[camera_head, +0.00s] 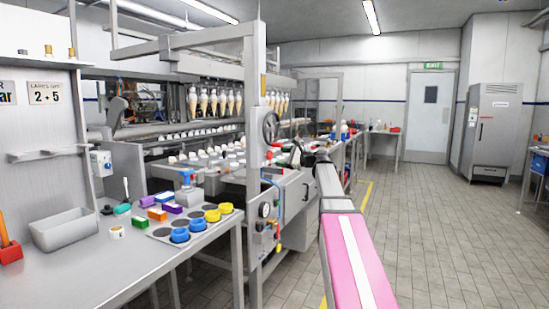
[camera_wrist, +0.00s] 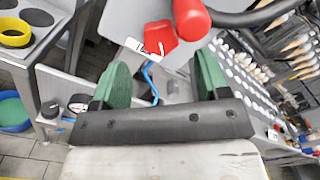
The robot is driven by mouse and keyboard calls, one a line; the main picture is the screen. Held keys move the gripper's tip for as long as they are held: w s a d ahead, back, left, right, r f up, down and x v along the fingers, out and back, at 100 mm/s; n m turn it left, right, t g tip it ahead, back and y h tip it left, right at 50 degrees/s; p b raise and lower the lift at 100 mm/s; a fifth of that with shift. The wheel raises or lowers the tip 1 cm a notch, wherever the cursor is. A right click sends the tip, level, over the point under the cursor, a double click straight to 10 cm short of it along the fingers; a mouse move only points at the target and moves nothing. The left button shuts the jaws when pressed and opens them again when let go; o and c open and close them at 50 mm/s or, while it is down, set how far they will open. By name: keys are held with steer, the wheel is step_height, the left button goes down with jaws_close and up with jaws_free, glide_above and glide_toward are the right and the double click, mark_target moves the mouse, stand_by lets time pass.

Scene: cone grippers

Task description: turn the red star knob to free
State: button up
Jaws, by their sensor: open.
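The red star knob (camera_wrist: 160,40) shows in the wrist view above the gap between my fingers, partly covered by a white tag (camera_wrist: 136,46) whose lettering I cannot read. My gripper (camera_wrist: 161,76) is open, with its two green finger pads apart and nothing between them. The knob appears beyond the fingertips, and I see no contact. In the head view my gripper (camera_head: 300,156) is a dark shape at the machine's side panel, close to a small red part (camera_head: 268,155) that may be the knob.
A red handle (camera_wrist: 190,18) on a dark bar is close to the knob. A blue cord (camera_wrist: 150,80) hangs below the tag. In the head view a handwheel (camera_head: 270,128) stands above. A table with coloured rings (camera_head: 180,235) is at left; the floor at right is clear.

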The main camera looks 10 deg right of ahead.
mark_target(271, 156)
steer(key=v, duration=0.5)
steer(key=shift+s+d, duration=0.1)
steer(key=shift+d, duration=0.1)
steer(key=w+a+m, duration=0.2)
steer(key=a+m, duration=0.1)
steer(key=w+a+m, duration=0.2)
steer(key=a+m, duration=0.1)
steer(key=w+a+m, duration=0.2)
steer(key=m, duration=0.1)
steer(key=shift+w+a+f, duration=0.1)
steer(key=shift+w+a, duration=0.1)
steer(key=shift+a, duration=0.2)
stand_by(0.5)
steer(key=c, duration=0.9)
